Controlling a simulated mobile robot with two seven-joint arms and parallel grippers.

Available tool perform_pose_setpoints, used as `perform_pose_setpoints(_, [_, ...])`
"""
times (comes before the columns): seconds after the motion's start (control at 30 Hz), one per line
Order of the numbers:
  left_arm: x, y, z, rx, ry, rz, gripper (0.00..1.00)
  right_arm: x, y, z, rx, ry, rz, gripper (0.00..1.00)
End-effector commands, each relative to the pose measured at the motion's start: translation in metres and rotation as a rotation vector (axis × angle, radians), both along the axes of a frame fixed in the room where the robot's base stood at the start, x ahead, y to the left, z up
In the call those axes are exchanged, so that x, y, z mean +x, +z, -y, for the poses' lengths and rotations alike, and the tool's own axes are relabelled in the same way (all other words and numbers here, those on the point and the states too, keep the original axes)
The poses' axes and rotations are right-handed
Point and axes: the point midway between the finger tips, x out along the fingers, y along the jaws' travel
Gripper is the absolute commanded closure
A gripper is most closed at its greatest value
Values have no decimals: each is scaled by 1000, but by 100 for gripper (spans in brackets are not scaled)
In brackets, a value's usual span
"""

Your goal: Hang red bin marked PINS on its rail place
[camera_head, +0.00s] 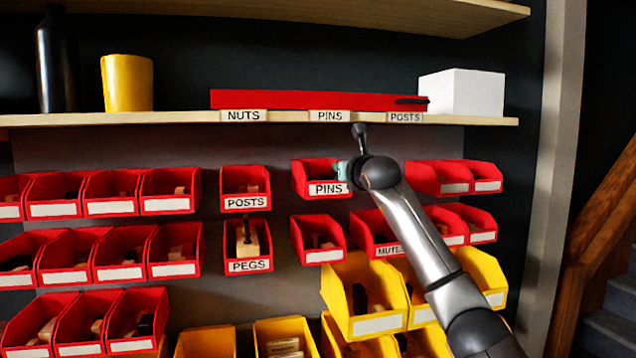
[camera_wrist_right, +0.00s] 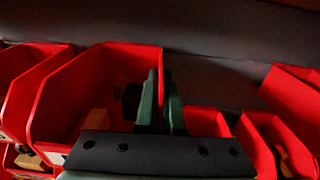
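The red bin marked PINS (camera_head: 318,178) is in the upper row of the head view, right of the POSTS bin and level with it. Its label faces forward. My right gripper (camera_head: 344,171) is at its right side wall. In the right wrist view the dark green fingers (camera_wrist_right: 161,105) stand close together, one on each side of that wall of the bin (camera_wrist_right: 75,85), and appear shut on it. Dark and tan pieces lie inside. The bin's back is hidden, so I cannot tell whether it sits on the rail. My left gripper is not in view.
Red bins marked POSTS (camera_head: 245,186) and PEGS (camera_head: 248,246) hang to the left. An unlabelled red bin (camera_head: 318,240) is just below. Yellow bins (camera_head: 365,295) are lower. A shelf (camera_head: 180,117) with a yellow cup (camera_head: 127,83) and white box (camera_head: 461,92) runs above.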

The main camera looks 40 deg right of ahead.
Motion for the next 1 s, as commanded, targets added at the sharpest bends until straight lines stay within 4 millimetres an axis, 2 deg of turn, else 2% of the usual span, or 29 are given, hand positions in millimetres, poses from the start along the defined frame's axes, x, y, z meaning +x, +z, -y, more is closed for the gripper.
perform_pose_setpoints(1.0, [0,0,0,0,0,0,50,11,1,5,-1,0,2,100])
